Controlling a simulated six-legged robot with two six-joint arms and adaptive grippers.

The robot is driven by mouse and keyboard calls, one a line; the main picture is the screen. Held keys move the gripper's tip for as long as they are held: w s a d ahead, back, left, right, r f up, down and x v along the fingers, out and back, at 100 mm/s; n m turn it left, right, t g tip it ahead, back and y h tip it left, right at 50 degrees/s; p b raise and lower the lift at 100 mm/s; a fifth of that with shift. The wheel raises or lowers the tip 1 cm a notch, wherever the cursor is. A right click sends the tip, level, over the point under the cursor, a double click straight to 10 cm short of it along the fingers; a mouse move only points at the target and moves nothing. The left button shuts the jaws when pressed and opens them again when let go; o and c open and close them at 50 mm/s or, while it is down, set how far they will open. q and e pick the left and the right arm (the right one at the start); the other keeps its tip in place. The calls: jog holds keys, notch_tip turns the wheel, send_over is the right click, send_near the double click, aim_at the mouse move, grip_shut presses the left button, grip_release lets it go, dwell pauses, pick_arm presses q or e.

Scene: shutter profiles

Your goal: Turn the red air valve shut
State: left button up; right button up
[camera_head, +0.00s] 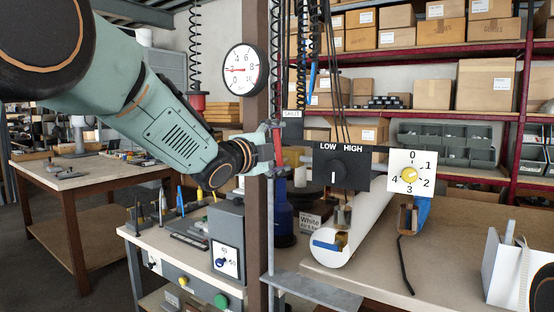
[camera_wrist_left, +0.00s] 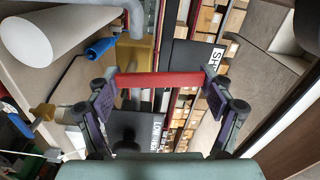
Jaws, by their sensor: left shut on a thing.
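The red air valve (camera_head: 278,143) sits on a grey vertical pipe beside the brown post, and my left gripper (camera_head: 273,148) covers much of it. In the left wrist view, the valve's red handle (camera_wrist_left: 160,80) runs across between the two fingers of my left gripper (camera_wrist_left: 158,88). The fingers are closed on the handle's two ends. A sign reading SHUT (camera_head: 292,114) is just above and right of the gripper. It also shows partly in the wrist view (camera_wrist_left: 217,57). My right gripper is in neither view.
A round gauge (camera_head: 242,72) hangs on the brown post (camera_head: 254,190) above my arm. A black LOW/HIGH switch panel (camera_head: 341,167) and a white numbered dial (camera_head: 411,174) stand close to the right. A white roll (camera_head: 352,235) lies on the bench (camera_head: 455,245) below them.

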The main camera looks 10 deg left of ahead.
pick_arm(q)
jog(key=shift+s+d+m+b, duration=0.1)
jog(key=shift+d+m+b, duration=0.1)
jog(key=shift+m+b, duration=0.6)
jog(key=o, duration=1.6)
jog(key=v, duration=1.2)
